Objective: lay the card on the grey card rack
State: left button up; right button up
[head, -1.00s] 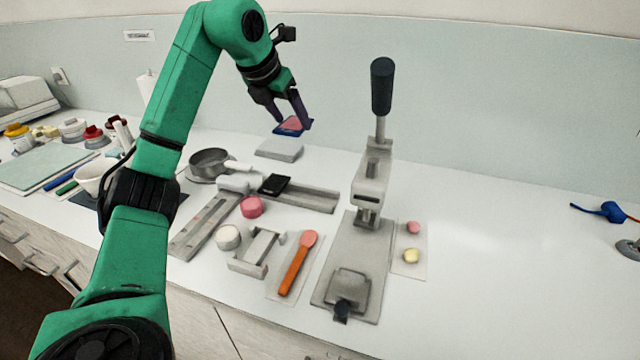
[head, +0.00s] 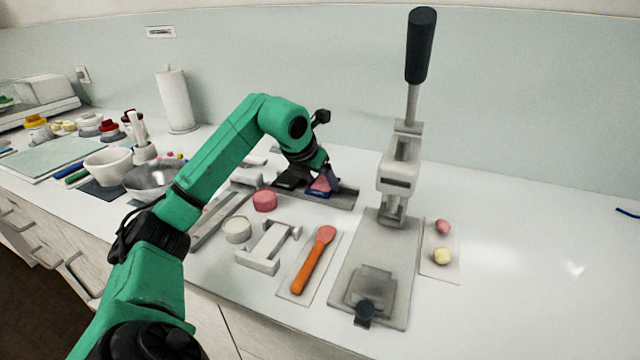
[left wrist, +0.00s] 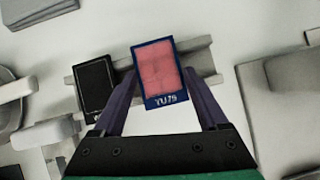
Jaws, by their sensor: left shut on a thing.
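The card (head: 322,186) is blue-edged with a pink face, and in the left wrist view (left wrist: 160,70) it bears letters on its lower edge. My left gripper (head: 324,175) is shut on the card's near end. The card is over the grey card rack (head: 345,201), right of a black card (head: 288,178) that lies on the rack. The rack also shows behind the card in the left wrist view (left wrist: 201,62). I cannot tell whether the card touches the rack. My right gripper is not in view.
A grey lever press (head: 400,165) stands right of the rack. The counter at the right is mostly clear.

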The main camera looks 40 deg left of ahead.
pick_arm(q)
jog(key=shift+a, duration=0.1)
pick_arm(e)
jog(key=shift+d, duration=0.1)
pick_arm(q)
jog(key=shift+f, duration=0.15)
jog(key=o, duration=1.4)
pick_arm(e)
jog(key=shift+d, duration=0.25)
pick_arm(q)
jog(key=shift+r, duration=0.25)
jog(key=v, duration=1.2)
jog(key=shift+p, duration=0.4)
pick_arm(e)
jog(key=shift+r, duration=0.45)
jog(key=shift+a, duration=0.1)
